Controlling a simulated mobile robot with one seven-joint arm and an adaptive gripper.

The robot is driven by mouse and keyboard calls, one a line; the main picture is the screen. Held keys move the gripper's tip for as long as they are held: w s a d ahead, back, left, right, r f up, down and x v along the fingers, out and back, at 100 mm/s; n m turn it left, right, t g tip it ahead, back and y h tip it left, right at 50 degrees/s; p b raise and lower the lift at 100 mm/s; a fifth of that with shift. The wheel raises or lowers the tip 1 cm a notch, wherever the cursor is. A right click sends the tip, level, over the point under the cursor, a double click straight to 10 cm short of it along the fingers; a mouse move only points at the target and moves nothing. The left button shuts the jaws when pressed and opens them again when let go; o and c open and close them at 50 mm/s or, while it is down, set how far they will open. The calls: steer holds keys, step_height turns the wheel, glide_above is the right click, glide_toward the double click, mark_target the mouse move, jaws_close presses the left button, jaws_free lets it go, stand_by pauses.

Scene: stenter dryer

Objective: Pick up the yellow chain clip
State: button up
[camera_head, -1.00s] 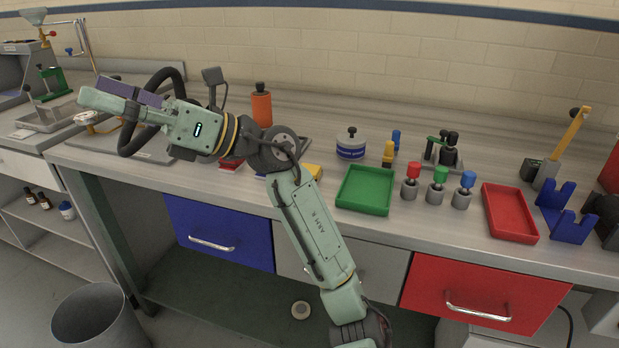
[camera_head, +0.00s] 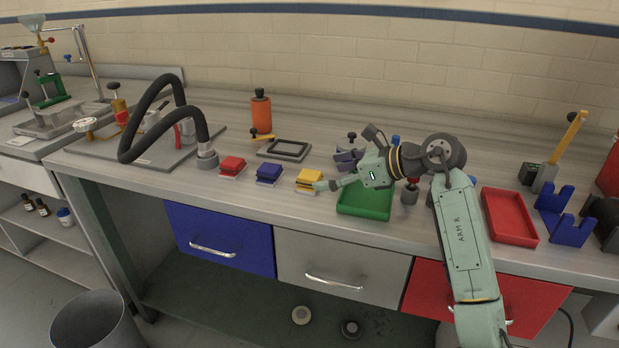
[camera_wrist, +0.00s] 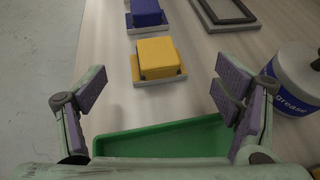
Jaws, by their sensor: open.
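A yellow block-shaped piece (camera_head: 309,176), which I take for the yellow chain clip, sits on a thin plate near the bench's front edge. In the wrist view the yellow clip (camera_wrist: 156,57) lies ahead of the fingers, a little left of centre. My gripper (camera_head: 337,172) is just to its right, over the green tray (camera_head: 364,208). In the wrist view my gripper (camera_wrist: 164,95) is open, fingers spread wide, with nothing between them. The green tray (camera_wrist: 165,140) shows below and between the fingers. The clip is apart from the fingers.
A blue block (camera_head: 268,173) and a red block (camera_head: 232,165) sit on similar plates to the left. A black frame (camera_head: 284,149) lies behind. The grease tub (camera_wrist: 298,80) stands close to the right finger. A red tray (camera_head: 509,216) lies further right.

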mark_target(309, 174)
steer(key=p+x, duration=0.1)
steer(key=x, duration=0.2)
steer(key=p+x, duration=0.1)
steer(key=x, duration=0.1)
steer(key=shift+s+a+r+p, duration=0.1)
steer(key=shift+a+r+p, duration=0.25)
steer(key=shift+a, duration=0.1)
steer(key=shift+a+f, duration=0.15)
steer(key=shift+f, duration=0.1)
steer(key=shift+c, duration=0.3)
steer(key=c, duration=1.6)
steer(key=shift+c, duration=0.5)
steer(key=shift+r, duration=0.1)
